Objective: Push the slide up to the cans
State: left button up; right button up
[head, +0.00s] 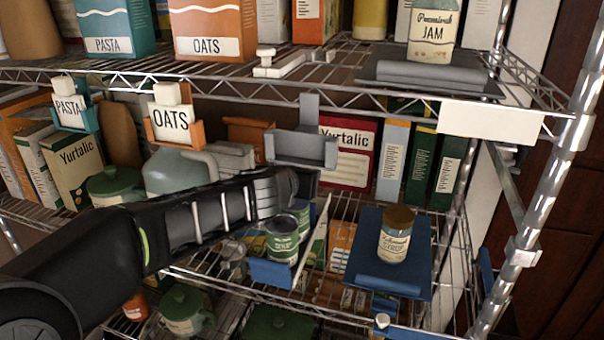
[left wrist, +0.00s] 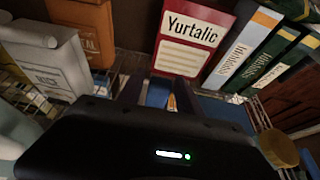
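Green cans (head: 283,238) stand one behind the other on the lower wire shelf, with a blue upright lip (head: 270,273) at their front and a thin pale divider on their right. To the right a blue slide plate (head: 362,258) with a raised front lip carries a jar of syrup (head: 395,235). My left gripper (head: 308,184) reaches in from the left above the cans, partly covering the rear one. In the left wrist view its two dark fingers (left wrist: 158,95) are apart, with blue surface showing between them and nothing held. My right gripper is not in view.
A grey bracket (head: 302,148) hangs just above the gripper. PASTA and OATS tags (head: 171,122) are at left. A red Yurtalic box (head: 349,150) and green books (head: 420,165) stand behind. A chrome post (head: 530,215) bounds the right.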

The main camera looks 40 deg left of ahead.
pick_arm(q)
jog(key=shift+o, duration=0.8)
jog(key=shift+s+d+r+p, duration=0.15)
jog(key=shift+s+r+p, duration=0.15)
jog(key=shift+s+p, duration=0.1)
jog(key=p+v, duration=0.3)
jog(key=v, duration=0.3)
jog(key=shift+s+r, duration=0.1)
jog(key=shift+s, duration=0.05)
jog(key=shift+s+d+p, duration=0.15)
jog(key=shift+s+p, duration=0.1)
jog(key=shift+p, duration=0.05)
